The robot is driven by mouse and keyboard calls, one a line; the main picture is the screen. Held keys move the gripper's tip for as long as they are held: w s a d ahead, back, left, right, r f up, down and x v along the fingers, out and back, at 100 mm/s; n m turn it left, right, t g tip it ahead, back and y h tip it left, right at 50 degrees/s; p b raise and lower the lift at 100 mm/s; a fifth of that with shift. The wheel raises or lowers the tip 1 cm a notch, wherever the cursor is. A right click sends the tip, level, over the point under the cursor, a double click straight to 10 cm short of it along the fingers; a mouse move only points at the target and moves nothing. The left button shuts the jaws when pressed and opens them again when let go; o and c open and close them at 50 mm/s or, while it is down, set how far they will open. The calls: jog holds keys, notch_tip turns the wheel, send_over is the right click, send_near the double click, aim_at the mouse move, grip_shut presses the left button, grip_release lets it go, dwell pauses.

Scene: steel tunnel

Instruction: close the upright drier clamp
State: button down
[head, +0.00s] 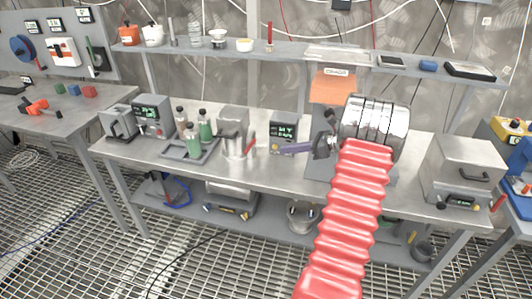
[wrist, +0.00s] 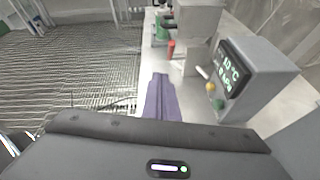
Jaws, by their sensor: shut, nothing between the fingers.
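My gripper (head: 273,149) has slim purple fingers pressed together, pointing left above the bench, with nothing between them. In the wrist view the shut fingers (wrist: 160,80) reach toward a steel unit. That steel unit (head: 234,120) stands on the bench just left of my fingertips and also shows in the wrist view (wrist: 198,18). A short red handle (head: 250,143) stands at its right side, close to my fingertips but apparently apart from them; it also shows in the wrist view (wrist: 170,48). I take these for the drier and its clamp, but cannot be sure. The clamp's exact state is unclear.
A display box (head: 284,131) with knobs stands behind my fingers and shows large in the wrist view (wrist: 250,80). Green-filled bottles (head: 205,130) stand in a tray (head: 187,152) farther left. A shelf (head: 270,48) runs above the bench. A steel box (head: 460,165) stands at right.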

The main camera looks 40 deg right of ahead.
jog(key=a+r+n+g, duration=0.25)
jog(key=a+n, duration=0.25)
jog(key=a, duration=0.5)
jog(key=w+a+r+n+g, duration=0.15)
jog(key=a+r+n, duration=0.25)
jog(key=a, duration=0.6)
jog(key=a+r+n+g, duration=0.3)
jog(key=a+r+n, duration=0.15)
jog(key=a, duration=0.55)
jog(key=s+a+r+n+h, duration=0.2)
jog(key=s+a+n+h, duration=0.4)
jog(key=s+a+n, duration=1.1)
jog(key=shift+s+a+r+n+t, duration=0.15)
jog(key=shift+s+a+n+t, duration=0.25)
jog(key=shift+n, duration=0.55)
jog(key=shift+s+d, duration=0.1)
jog(key=shift+d, duration=0.1)
